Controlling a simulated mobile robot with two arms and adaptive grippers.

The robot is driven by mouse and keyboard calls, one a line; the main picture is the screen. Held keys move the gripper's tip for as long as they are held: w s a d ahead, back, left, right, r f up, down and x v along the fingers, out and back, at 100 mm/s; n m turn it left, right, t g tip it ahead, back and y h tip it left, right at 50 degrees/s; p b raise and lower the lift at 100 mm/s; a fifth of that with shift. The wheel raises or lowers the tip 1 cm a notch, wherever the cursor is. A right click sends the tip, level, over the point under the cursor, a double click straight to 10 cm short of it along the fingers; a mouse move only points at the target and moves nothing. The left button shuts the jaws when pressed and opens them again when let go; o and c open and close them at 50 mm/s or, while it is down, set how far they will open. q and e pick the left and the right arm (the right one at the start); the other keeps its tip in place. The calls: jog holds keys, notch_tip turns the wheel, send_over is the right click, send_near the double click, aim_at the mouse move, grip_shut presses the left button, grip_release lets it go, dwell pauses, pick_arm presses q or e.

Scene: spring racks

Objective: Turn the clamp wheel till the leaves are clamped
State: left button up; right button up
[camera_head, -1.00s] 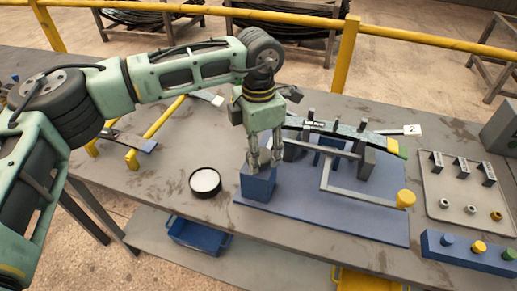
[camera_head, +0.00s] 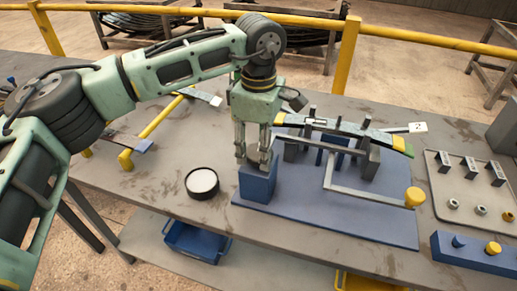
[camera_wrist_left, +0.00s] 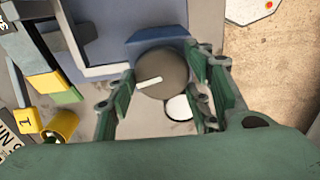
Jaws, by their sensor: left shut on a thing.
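The clamp wheel (camera_wrist_left: 162,73) is a grey-brown disc with a white mark in the left wrist view, on the blue block (camera_head: 258,184) of the fixture. My left gripper (camera_head: 253,157) points down over this block, its fingers on either side of the wheel and shut on it. In the head view the fingers and wrist hide most of the wheel. The stack of leaves (camera_head: 345,128) lies across the grey supports behind the gripper, with a numbered tag at its right end. My right gripper is not in view.
A blue base plate (camera_head: 320,218) carries the fixture, with a grey crank bar and yellow knob (camera_head: 414,197) at right. A round black dish with white contents (camera_head: 202,182) stands left of the block. A tray of small parts (camera_head: 470,190) lies at right.

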aim_at(259, 150)
pick_arm(q)
jog(key=shift+w+r+m, duration=0.1)
jog(key=shift+m, duration=0.9)
jog(key=o, duration=1.1)
notch_tip(259, 150, up, 12)
